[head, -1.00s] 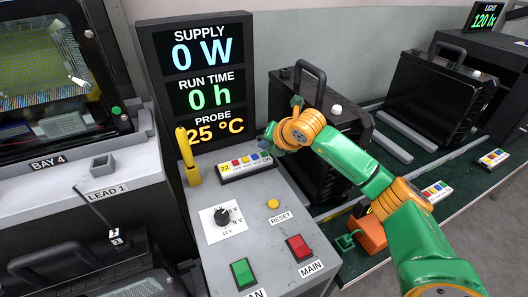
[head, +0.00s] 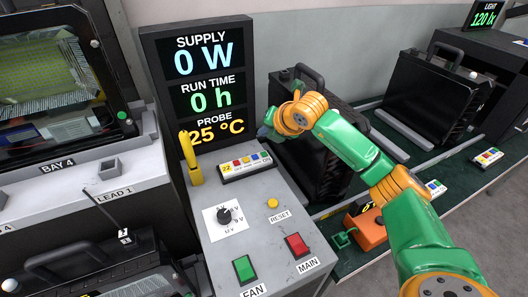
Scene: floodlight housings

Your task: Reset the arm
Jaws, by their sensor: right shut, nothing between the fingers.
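My right arm, green with orange joints, comes in from the lower right in the head view. Its gripper (head: 268,131) is at the far right edge of the grey control console (head: 255,212), just above the keypad strip with coloured buttons (head: 246,167). The gripper is shut and its fingers are small and partly hidden by the wrist. It holds nothing. A black floodlight housing (head: 312,165) with a handle stands behind and beside the arm, partly covered by it. My left gripper is not in view.
The console carries a dark dial (head: 224,216), yellow RESET button (head: 272,203), red MAIN switch (head: 297,245), green FAN switch (head: 243,269) and yellow probe (head: 190,158). A display panel (head: 197,75) stands behind. Another black housing (head: 435,97) and an orange device (head: 368,230) lie right.

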